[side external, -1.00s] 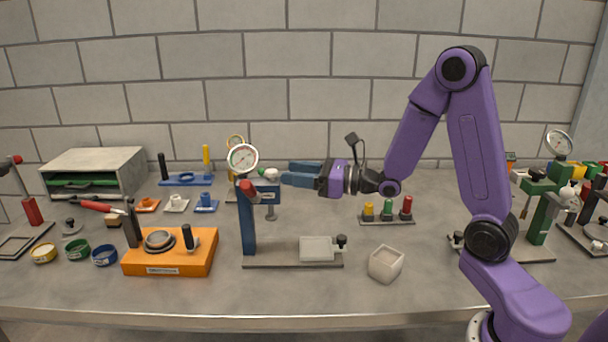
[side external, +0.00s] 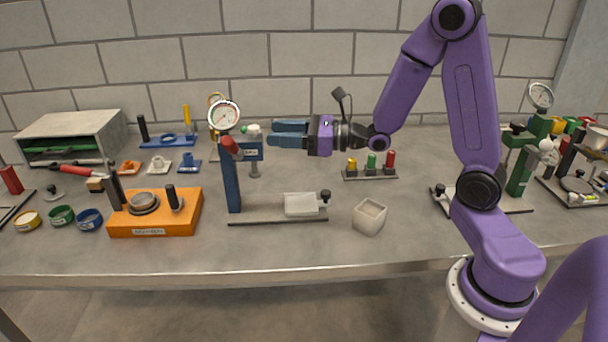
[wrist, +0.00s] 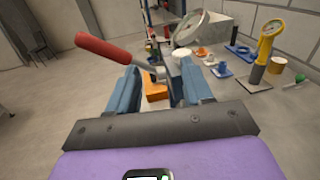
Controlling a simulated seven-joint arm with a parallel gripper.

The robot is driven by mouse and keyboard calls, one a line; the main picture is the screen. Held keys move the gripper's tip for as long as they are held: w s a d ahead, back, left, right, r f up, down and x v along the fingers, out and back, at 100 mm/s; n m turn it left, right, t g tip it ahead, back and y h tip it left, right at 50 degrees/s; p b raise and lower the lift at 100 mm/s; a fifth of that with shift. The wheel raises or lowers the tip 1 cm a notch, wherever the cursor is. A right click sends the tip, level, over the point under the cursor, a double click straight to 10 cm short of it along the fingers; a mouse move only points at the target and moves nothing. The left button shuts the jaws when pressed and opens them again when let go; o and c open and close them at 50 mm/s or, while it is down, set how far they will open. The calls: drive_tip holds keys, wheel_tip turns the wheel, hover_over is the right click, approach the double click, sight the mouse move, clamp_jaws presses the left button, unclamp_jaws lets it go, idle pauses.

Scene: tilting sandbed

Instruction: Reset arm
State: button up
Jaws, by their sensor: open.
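A blue press stand (side external: 231,185) rises from a dark base plate, with a round dial gauge (side external: 224,116) on top. A lever arm with a red grip shows end-on at the stand (side external: 229,145). In the wrist view its long red grip (wrist: 107,49) slopes down from upper left toward the fingers. My gripper (side external: 272,134) is level at the height of the stand's head, just to its right in the side view. Its blue fingers are apart with nothing held between them (wrist: 160,85). Whether a finger touches the stand cannot be told.
An orange block fixture (side external: 155,222) stands left of the press. A white cup (side external: 369,216) and a rack of coloured pegs (side external: 370,172) stand to the right. A green gauge stand (side external: 523,165) is farther right. The table's front strip (side external: 290,255) is clear.

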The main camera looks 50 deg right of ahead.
drive_tip(key=s+a+n+g+y, duration=0.5)
drive_tip(key=s+a+n+g, duration=0.9)
drive_tip(key=s, duration=0.3)
drive_tip(key=s+d+f+n+g+h, duration=0.1)
drive_tip(key=s+f+n+g+h, duration=0.15)
drive_tip(key=s+n+g, duration=0.35)
drive_tip(key=s+d+f+n+g+h, duration=0.1)
drive_tip(key=s+n+h, duration=0.2)
drive_tip(key=s+n, duration=0.35)
drive_tip(key=s+d+f+n+t+h, duration=0.2)
drive_tip(key=s+d+f+n+h, duration=0.25)
drive_tip(key=d+n+h, duration=0.4)
drive_tip(key=w+n+t, duration=0.1)
drive_tip(key=n, duration=0.1)
drive_tip(key=w+d+n+t, duration=0.1)
drive_tip(key=n+t, duration=0.1)
drive_tip(key=w+n+t+h, duration=0.1)
drive_tip(key=n, duration=0.1)
drive_tip(key=shift+w+d+r, duration=0.1)
drive_tip(key=shift+d+r, duration=0.3)
